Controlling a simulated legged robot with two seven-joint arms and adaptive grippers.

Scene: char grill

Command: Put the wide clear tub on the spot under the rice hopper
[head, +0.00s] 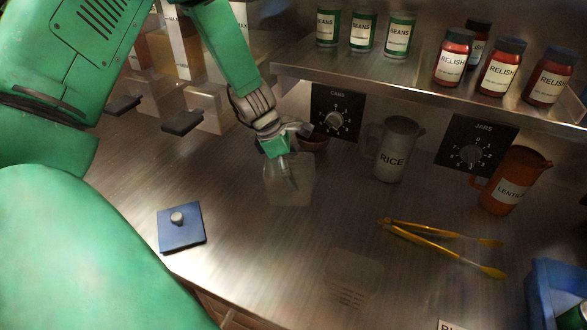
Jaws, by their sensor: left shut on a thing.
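My left gripper (283,158) points down near the middle of the counter. It is shut on a clear tub (300,190), with a finger showing through the see-through wall. Whether the tub touches the counter is hard to tell. Clear hoppers (207,103) stand at the back left, with dark flat pieces at their front. Which one holds rice cannot be read, and the spot beneath is not clearly visible. Another faint clear container (350,283) shows at the front middle. My right gripper is not in view.
A brown bowl (313,142) sits just behind the gripper. A rice jug (394,152), a lentil jug (508,185) and yellow tongs (440,240) are to the right. A blue lid-like square (181,230) lies front left. A shelf (430,92) with jars overhangs the back.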

